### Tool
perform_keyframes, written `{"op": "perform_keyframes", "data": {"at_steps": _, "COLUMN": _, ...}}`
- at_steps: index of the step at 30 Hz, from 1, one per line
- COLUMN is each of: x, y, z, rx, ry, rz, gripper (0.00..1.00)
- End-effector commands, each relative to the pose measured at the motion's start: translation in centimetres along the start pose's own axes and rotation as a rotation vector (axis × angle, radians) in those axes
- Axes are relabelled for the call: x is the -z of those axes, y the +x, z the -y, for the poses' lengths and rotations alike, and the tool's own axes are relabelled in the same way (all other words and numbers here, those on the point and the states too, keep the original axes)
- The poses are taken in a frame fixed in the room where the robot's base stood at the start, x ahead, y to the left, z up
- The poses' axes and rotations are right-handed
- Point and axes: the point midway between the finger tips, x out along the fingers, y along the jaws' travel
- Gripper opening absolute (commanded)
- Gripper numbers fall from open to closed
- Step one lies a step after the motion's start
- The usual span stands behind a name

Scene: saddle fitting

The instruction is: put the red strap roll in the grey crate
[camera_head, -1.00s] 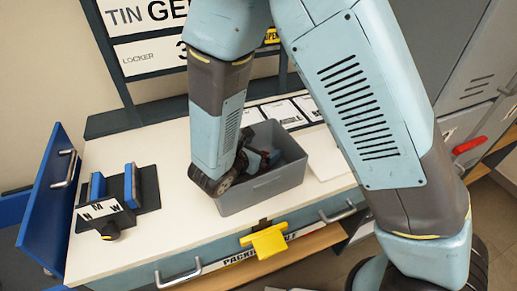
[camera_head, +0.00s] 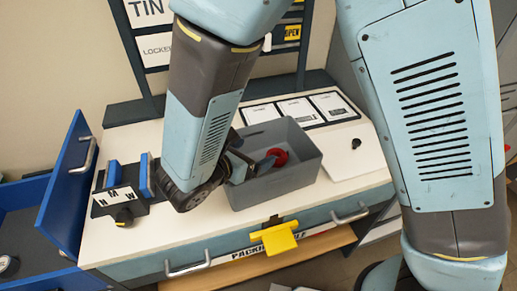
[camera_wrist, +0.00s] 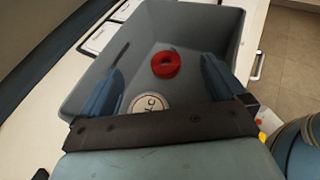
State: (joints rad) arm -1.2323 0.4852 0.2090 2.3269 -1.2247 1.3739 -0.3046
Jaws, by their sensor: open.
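The red strap roll (camera_head: 277,157) lies inside the grey crate (camera_head: 285,184) on the bench. In the wrist view the red strap roll (camera_wrist: 166,64) rests on the crate's floor, clear of the crate walls. My gripper (camera_wrist: 160,80) is open, with one blue finger on each side and nothing between them. The fingers point down into the crate, and the roll shows beyond them, apart from both. In the head view my wrist hides the crate's left end and part of my gripper (camera_head: 255,165).
A block with blue sides (camera_head: 120,190) stands left on the bench (camera_head: 150,245). A yellow tag (camera_head: 278,238) hangs at the front edge. Cards (camera_head: 297,110) lie behind the crate.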

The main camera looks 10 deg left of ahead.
Motion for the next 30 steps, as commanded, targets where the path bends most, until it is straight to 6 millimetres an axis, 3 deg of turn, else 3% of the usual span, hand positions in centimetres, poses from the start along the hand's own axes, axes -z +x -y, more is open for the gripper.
{"op": "perform_keyframes", "data": {"at_steps": 11, "x": 0.0, "y": -0.7, "z": 0.1, "rx": 0.002, "ry": 0.001, "rz": 0.0, "gripper": 0.98}}
{"op": "perform_keyframes", "data": {"at_steps": 17, "x": -2.1, "y": 0.7, "z": 1.1, "rx": 0.067, "ry": 0.075, "rz": -0.026, "gripper": 0.98}}
{"op": "perform_keyframes", "data": {"at_steps": 20, "x": -4.7, "y": 2.5, "z": 2.9, "rx": 0.153, "ry": 0.178, "rz": -0.061, "gripper": 0.98}}
{"op": "perform_keyframes", "data": {"at_steps": 30, "x": -13.3, "y": 7.7, "z": 12.1, "rx": 0.516, "ry": 0.683, "rz": -0.212, "gripper": 0.98}}
